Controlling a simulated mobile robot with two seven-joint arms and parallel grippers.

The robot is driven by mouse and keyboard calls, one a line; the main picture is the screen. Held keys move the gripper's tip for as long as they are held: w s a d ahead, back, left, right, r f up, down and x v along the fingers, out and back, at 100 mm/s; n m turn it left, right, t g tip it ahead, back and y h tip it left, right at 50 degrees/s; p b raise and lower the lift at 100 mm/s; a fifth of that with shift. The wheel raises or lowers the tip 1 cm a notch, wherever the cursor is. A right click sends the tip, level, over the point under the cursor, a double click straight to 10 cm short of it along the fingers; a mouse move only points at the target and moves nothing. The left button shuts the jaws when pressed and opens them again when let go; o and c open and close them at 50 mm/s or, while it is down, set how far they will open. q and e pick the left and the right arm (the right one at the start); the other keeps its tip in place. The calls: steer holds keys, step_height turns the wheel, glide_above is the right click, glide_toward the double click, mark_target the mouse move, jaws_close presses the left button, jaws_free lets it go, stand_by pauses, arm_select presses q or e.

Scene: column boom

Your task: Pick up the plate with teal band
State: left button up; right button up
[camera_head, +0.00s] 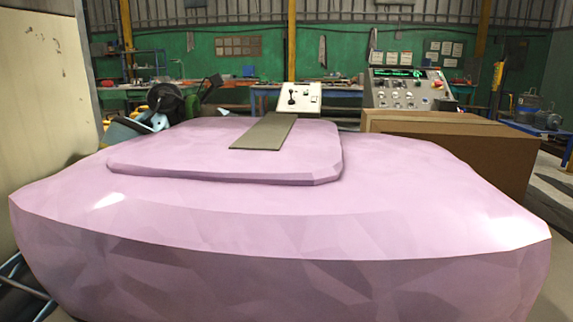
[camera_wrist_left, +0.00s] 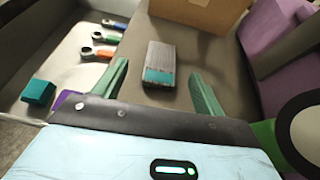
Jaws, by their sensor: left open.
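The plate with teal band (camera_wrist_left: 160,62) is a small grey rectangular plate with a teal band across its near end. It lies on a brown-grey surface in the left wrist view. My left gripper (camera_wrist_left: 159,68) is open, with its two green fingers apart. In the picture the plate shows between the fingers, toward their tips, with a gap on each side. I cannot tell the height of the fingers above it. I cannot make out the plate in the head view, where a large pink body fills the foreground. My right gripper is not in view.
In the left wrist view, a light tray (camera_wrist_left: 62,62) at the left holds several ring-ended tools (camera_wrist_left: 100,53) and a teal block (camera_wrist_left: 38,91). A cardboard box (camera_wrist_left: 200,14) stands beyond the plate. In the head view, a control console (camera_head: 400,85) stands behind a cardboard box (camera_head: 450,128).

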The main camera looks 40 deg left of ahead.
arm_select(q)
steer(key=d+f, duration=0.1)
steer(key=w+d+b, duration=0.1)
steer(key=d+f, duration=0.1)
steer(key=shift+w+d+f, duration=0.1)
steer(key=shift+w+f, duration=0.2)
steer(key=shift+w, duration=0.05)
steer(key=shift+w+d+f, duration=0.1)
steer(key=shift+w+d, duration=0.15)
steer(key=shift+d, duration=0.1)
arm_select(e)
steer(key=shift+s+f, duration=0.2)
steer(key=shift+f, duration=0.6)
arm_select(q)
steer(key=c, duration=1.4)
